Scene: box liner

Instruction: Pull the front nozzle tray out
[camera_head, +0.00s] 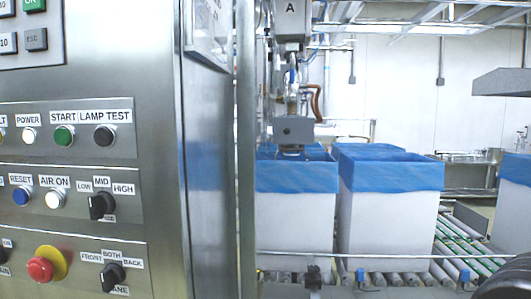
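A grey metal block (294,130) hangs below the nozzle unit marked A (291,22), just above the blue-lined boxes. It may be the front nozzle tray, but I cannot tell for sure. Hoses and fittings run down between the unit and the block. The left side of this area is partly hidden by the steel cabinet's edge. My gripper is not recognisable in view. A grey shape at the bottom right corner is cut off, and I cannot tell what it is.
A steel control cabinet (160,170) with buttons and knobs fills the left. White boxes with blue liners (388,215) stand on a roller conveyor (450,262). A thin rail (400,254) crosses in front of them. A grey panel (503,82) juts in at right.

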